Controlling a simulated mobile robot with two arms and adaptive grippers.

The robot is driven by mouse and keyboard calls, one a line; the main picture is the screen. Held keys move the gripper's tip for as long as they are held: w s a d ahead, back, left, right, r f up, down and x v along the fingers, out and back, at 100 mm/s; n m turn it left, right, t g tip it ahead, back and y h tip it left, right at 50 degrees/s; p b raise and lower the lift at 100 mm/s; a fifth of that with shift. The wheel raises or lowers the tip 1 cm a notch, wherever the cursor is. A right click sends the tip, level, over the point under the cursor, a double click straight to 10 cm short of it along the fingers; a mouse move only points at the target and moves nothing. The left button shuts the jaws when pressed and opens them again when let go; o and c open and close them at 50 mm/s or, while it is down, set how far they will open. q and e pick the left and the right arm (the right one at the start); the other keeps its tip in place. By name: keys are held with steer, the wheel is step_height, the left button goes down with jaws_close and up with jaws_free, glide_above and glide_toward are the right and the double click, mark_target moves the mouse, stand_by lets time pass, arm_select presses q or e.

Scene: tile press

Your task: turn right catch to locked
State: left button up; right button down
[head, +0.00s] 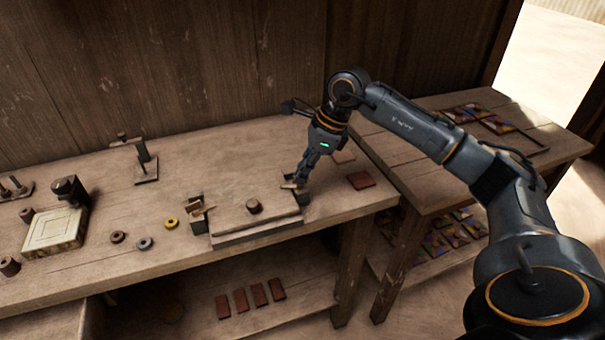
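The press plate (226,218) with a round knob (254,206) lies near the front edge of the bench. The left catch (202,209) stands at its left end, with a light wooden piece on a dark block. The right catch (301,194) is at the plate's right end, partly hidden by my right gripper (298,181). The gripper points down with its fingertips at the catch's light piece. Whether the fingers are closed on it is too small to tell, and so is the catch's exact angle. My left gripper is out of view.
A metal stand (146,168) is at the back. Several rings and a pale box (52,231) are left. A side table (440,196) holds patterned tiles. The bench between stand and plate is clear.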

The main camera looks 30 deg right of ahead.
steer(key=shift+w+r+n, duration=0.1)
steer(key=shift+n, duration=0.4)
steer(key=c, duration=1.5)
jaws_free()
steer(key=shift+c, duration=0.2)
steer(key=shift+d, duration=0.1)
steer(key=v, duration=1.2)
steer(key=shift+w, duration=0.2)
